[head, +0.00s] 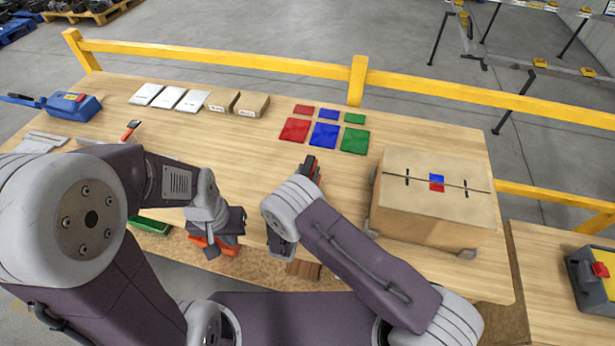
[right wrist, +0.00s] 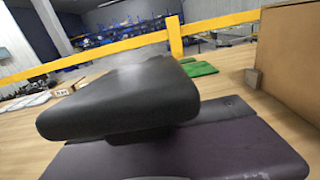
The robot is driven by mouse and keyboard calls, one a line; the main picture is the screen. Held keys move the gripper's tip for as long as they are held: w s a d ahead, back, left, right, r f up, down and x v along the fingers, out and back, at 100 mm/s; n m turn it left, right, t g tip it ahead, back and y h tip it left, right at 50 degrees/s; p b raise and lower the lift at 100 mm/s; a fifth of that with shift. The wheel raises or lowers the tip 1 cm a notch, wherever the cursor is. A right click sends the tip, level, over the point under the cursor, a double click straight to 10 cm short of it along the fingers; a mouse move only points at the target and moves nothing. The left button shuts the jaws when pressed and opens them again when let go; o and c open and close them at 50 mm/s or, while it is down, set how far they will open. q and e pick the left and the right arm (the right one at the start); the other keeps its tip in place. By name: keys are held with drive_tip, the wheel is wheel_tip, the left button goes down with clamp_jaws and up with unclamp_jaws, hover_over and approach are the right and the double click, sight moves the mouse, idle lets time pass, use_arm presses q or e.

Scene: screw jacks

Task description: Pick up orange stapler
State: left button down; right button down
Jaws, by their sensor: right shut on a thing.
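My right gripper (head: 311,170) is over the middle of the table, in front of the coloured cards. It is shut on a small dark thing with orange edges, seemingly the orange stapler (head: 318,176), mostly hidden by the wrist. In the right wrist view a large black rounded part fills the foreground above a purple body; no orange shows there. My left gripper (head: 213,245) hangs at the table's front edge, with orange parts at its tips. Whether these belong to it or to another thing, and its opening, are unclear.
A cardboard box (head: 430,205) stands right of my right gripper. Red, blue and green cards (head: 325,135) lie behind it. White packets (head: 168,97), small brown boxes (head: 238,103) and a blue tool (head: 72,105) lie at left. A yellow rail (head: 215,58) runs behind the table.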

sight(311, 163)
drive_tip(key=r, duration=0.3)
drive_tip(key=shift+s+d+r, duration=0.15)
drive_tip(key=shift+d+r, duration=0.05)
drive_tip(key=shift+d, duration=0.05)
drive_tip(key=s+d+r, duration=0.5)
drive_tip(key=d+r, duration=0.1)
drive_tip(key=d, duration=0.3)
drive_tip(key=shift+s+d+r+b, duration=0.2)
drive_tip(key=shift+s+r+b, duration=0.05)
drive_tip(key=shift+s+b, duration=0.2)
drive_tip(key=shift+f, duration=0.1)
